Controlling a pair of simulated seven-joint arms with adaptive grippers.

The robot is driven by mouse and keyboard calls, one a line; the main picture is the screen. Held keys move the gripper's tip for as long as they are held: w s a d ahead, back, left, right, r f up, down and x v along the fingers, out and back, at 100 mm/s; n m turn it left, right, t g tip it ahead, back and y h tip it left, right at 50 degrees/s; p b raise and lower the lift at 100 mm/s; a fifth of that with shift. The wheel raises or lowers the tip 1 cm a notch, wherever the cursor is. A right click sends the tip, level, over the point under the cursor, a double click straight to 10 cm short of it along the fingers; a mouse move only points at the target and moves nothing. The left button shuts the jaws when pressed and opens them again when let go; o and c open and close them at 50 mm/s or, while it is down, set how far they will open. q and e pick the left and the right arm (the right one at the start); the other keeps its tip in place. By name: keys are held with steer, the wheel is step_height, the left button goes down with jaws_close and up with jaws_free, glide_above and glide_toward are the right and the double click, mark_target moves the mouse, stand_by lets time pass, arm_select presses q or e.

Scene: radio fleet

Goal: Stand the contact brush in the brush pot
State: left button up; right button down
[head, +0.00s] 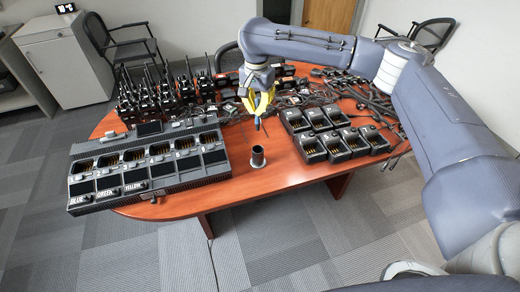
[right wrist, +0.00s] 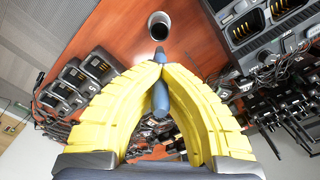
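The contact brush (right wrist: 160,98) is a slim blue-grey stick. My right gripper (right wrist: 158,72), with yellow fingers, is shut on it in the right wrist view. In the head view the right gripper (head: 258,108) hangs over the table, and the brush (head: 258,124) points down below its fingertips. The brush pot (head: 258,158) is a small dark upright cylinder on the table, in front of and below the brush, apart from it. The pot also shows in the right wrist view (right wrist: 159,25), beyond the brush's tip. My left gripper is not in view.
A large multi-bay charger (head: 150,165) stands left of the pot. Several small single chargers (head: 335,135) stand to its right. Many radios (head: 160,95) and tangled cables (head: 330,90) cover the back of the table (head: 240,185). Bare wood surrounds the pot.

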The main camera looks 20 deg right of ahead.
mark_target(257, 123)
step_height(257, 123, down, 17)
steer(key=shift+r, duration=0.1)
stand_by(0.6)
steer(key=c, duration=1.6)
jaws_free()
step_height(257, 123, up, 12)
steer(key=shift+s, duration=0.15)
steer(key=shift+a, duration=0.1)
